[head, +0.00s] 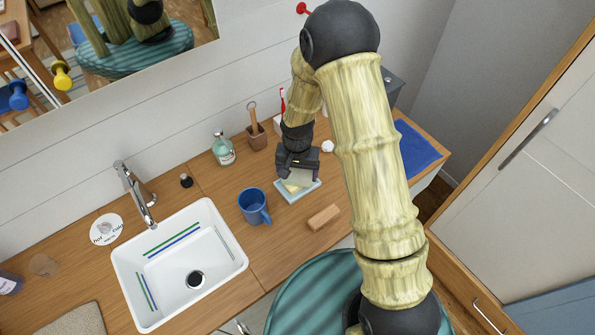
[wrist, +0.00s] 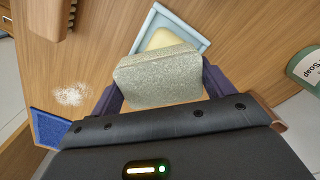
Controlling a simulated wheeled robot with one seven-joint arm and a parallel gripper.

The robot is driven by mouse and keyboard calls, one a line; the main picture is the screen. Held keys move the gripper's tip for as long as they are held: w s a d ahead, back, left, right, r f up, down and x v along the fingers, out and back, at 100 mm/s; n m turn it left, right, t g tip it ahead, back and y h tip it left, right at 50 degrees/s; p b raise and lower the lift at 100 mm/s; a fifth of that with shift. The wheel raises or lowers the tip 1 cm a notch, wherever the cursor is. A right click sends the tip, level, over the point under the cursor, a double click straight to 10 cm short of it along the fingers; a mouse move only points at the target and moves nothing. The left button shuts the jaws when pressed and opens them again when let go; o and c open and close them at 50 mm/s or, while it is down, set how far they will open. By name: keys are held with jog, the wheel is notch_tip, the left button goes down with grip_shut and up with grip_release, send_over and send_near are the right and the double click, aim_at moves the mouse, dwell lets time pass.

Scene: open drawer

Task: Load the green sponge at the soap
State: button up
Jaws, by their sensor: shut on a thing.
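My gripper (head: 297,166) is shut on the grey-green sponge (wrist: 160,82), with one dark finger on each side of it in the wrist view. The sponge also shows as a pale block under the gripper in the head view (head: 301,177). The yellow soap (wrist: 162,38) lies in a light blue square dish (wrist: 198,42); the dish also shows on the counter in the head view (head: 312,189). The sponge is over the soap's near part and hides some of it. I cannot tell whether sponge and soap touch.
A blue mug (head: 254,206) stands left of the dish, and a wooden brush (head: 324,217) lies in front. A soap bottle (head: 223,150) and a brown holder (head: 256,136) stand behind. A white sink (head: 180,220) is at left, a blue cloth (head: 417,148) at right.

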aim_at(297, 171)
dwell(0.3)
jog(key=shift+r+p, duration=2.6)
jog(key=shift+r, duration=0.9)
